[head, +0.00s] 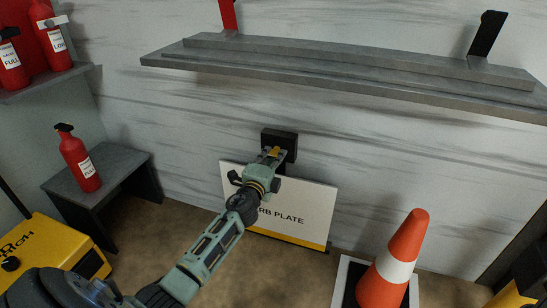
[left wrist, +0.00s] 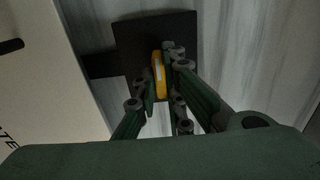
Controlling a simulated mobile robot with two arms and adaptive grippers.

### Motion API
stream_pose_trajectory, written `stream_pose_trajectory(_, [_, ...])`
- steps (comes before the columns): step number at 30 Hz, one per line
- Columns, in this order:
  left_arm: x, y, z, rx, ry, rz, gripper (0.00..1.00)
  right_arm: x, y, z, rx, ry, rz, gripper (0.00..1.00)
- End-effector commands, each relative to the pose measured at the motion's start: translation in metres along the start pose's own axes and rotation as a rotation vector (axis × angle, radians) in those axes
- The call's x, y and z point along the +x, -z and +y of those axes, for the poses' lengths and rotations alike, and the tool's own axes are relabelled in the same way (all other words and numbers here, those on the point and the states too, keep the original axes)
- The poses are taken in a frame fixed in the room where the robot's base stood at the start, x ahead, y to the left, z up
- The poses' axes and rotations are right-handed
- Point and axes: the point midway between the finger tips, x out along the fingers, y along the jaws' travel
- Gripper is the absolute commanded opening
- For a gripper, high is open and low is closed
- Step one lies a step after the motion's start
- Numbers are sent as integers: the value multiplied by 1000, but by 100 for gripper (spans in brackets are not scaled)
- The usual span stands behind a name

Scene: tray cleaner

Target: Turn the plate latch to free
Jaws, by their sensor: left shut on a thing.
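The plate latch is a yellow handle (left wrist: 158,75) on a black block (head: 279,139) fixed to the wall. The yellow part also shows small in the head view (head: 273,152). My left gripper (left wrist: 160,85) is at the latch, with its fingers on either side of the yellow handle, shut on it. In the head view my left gripper (head: 270,161) hides part of the block. The white plate (head: 307,212) with "PLATE" lettering and a yellow lower stripe stands against the wall below the block. My arm covers its left part. My right gripper is in neither view.
A grey shelf (head: 350,84) juts from the wall above the latch. An orange cone (head: 402,245) stands at the lower right. A red extinguisher (head: 79,160) stands on a grey bench (head: 112,163) at left. A yellow machine (head: 55,242) is at lower left.

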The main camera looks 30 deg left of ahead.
Motion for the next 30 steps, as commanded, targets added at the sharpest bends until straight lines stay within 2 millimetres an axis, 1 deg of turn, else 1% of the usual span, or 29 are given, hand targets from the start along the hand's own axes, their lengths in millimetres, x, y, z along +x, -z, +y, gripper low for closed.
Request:
stream_pose_trajectory(10, [0, 1, 2, 7, -3, 1, 0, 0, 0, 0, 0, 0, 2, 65])
stream_pose_trajectory(11, [-1, 1, 2, 7, -3, 1, 10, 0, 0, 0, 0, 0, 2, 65])
stream_pose_trajectory(17, [0, 0, 1, 6, -2, 1, 28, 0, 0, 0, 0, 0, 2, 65])
stream_pose_trajectory(26, [-1, 0, 1, 4, -1, 0, 28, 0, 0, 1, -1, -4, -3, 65])
stream_pose_trajectory(30, [-10, 0, 2, 5, -2, 1, 28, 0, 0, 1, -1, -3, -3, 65])
